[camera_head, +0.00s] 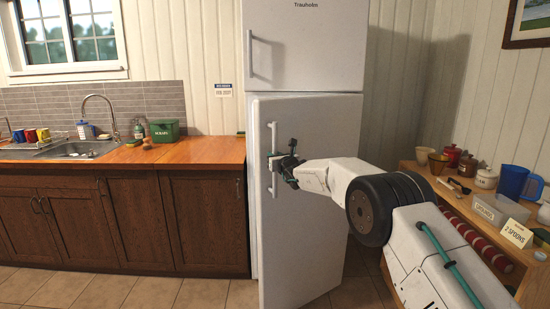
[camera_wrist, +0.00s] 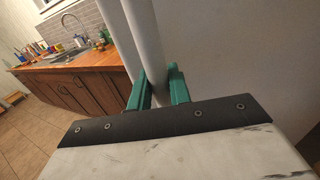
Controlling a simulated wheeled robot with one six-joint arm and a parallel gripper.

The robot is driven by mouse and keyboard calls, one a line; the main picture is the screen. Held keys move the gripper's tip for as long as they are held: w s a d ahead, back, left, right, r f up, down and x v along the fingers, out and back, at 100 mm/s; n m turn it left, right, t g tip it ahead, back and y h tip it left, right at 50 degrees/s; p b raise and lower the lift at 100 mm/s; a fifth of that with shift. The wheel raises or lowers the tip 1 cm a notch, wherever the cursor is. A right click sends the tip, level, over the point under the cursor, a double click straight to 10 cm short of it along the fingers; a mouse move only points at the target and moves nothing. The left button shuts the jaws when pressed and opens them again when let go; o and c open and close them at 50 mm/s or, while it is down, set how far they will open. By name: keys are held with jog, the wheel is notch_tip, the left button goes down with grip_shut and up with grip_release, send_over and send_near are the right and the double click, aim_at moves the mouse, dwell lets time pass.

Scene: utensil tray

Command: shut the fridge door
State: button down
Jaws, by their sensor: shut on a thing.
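The white fridge's lower door (camera_head: 315,225) stands ajar, its left edge swung a little out from the fridge body. Its hinge side appears to be at the right. A vertical white bar handle (camera_head: 273,140) runs along the door's left side. My gripper (camera_head: 275,163) is at the handle's middle. In the wrist view, my gripper's green fingers (camera_wrist: 160,90) are on both sides of the handle (camera_wrist: 148,45), shut on it. A second pale vertical strip, perhaps the door's edge, shows just left of it. The upper door (camera_head: 310,45) looks shut.
A wooden counter (camera_head: 205,150) with dark cabinets (camera_head: 140,220) and a sink stands left of the fridge. The tiled floor before the cabinets is clear.

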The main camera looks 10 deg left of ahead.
jog(key=shift+f, duration=0.1)
jog(key=c, duration=1.3)
grip_release()
jog(key=shift+a, duration=0.15)
jog(key=shift+c, duration=0.2)
jog(key=v, duration=0.8)
